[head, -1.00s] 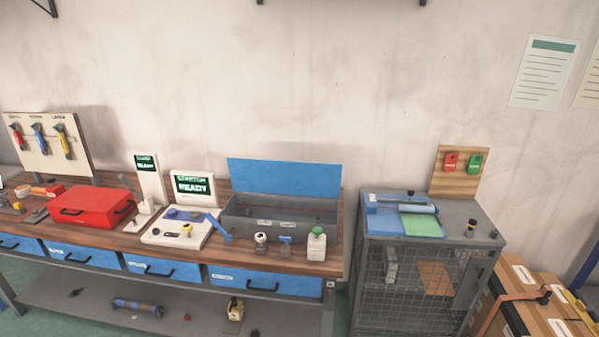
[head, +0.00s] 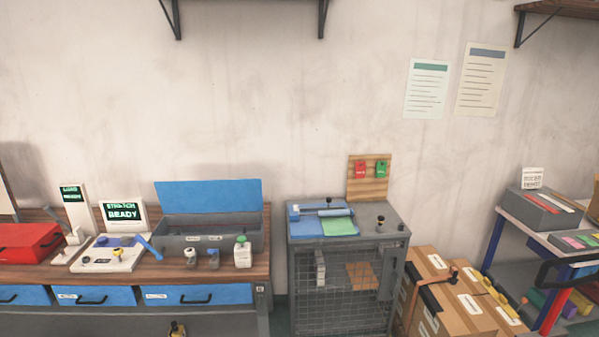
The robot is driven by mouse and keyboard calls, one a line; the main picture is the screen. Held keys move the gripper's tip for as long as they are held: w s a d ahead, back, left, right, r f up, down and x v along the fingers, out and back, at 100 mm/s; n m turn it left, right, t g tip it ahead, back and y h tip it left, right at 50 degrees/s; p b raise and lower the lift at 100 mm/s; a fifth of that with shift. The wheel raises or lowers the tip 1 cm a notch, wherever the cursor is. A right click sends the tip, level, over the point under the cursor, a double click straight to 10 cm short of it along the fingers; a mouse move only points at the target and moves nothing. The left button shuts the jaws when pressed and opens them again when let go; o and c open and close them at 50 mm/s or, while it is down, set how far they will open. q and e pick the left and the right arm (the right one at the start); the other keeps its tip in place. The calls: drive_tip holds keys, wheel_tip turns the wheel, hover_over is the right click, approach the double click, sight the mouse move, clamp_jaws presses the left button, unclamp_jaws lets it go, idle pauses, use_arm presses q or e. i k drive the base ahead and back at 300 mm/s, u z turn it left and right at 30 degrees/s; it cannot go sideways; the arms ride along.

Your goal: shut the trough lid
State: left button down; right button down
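The trough (head: 210,237) is a grey open box at the right end of the wooden workbench. Its blue lid (head: 208,196) stands raised along the back edge, so the trough is open. Neither of my grippers shows in the head view. The inside of the trough is mostly hidden by its front wall.
Small bottles, including a white one with a green cap (head: 243,252), stand before the trough. A stretch device with a READY screen (head: 123,212) is left of it. A grey caged cabinet (head: 340,292), cardboard boxes (head: 457,305) and a cart (head: 541,222) stand to the right.

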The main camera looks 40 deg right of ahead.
sight(189, 197)
drive_tip(key=z, duration=0.7)
drive_tip(key=i, duration=0.65)
drive_tip(key=z, duration=0.55)
drive_tip(key=i, duration=0.65)
drive_tip(key=u, duration=0.65)
drive_tip(key=i, duration=0.65)
drive_tip(key=u, duration=0.65)
